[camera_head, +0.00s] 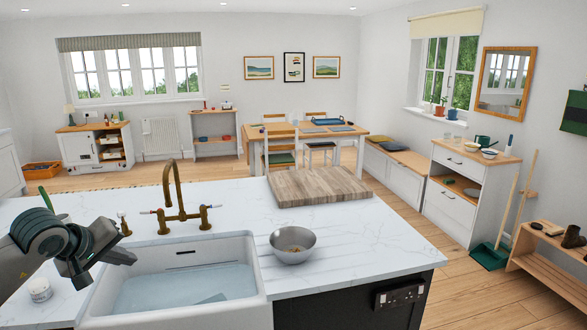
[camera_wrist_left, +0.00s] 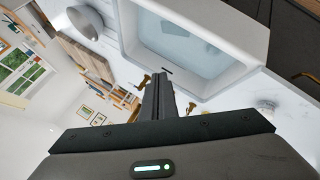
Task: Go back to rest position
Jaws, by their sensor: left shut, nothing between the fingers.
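My left gripper (camera_head: 122,257) comes in from the left of the head view, above the left edge of the white sink (camera_head: 262,285). It is shut and empty. In the left wrist view its narrow dark fingers (camera_wrist_left: 166,95) lie together, with the sink (camera_wrist_left: 245,45) beyond them. My right gripper is not in view.
A marble counter (camera_head: 365,240) surrounds the sink. A brass tap (camera_head: 178,195), a wooden board (camera_head: 318,186) and a steel bowl (camera_head: 292,245) stand on it. A small white jar (camera_head: 39,290) is near my left arm. The counter right of the bowl is clear.

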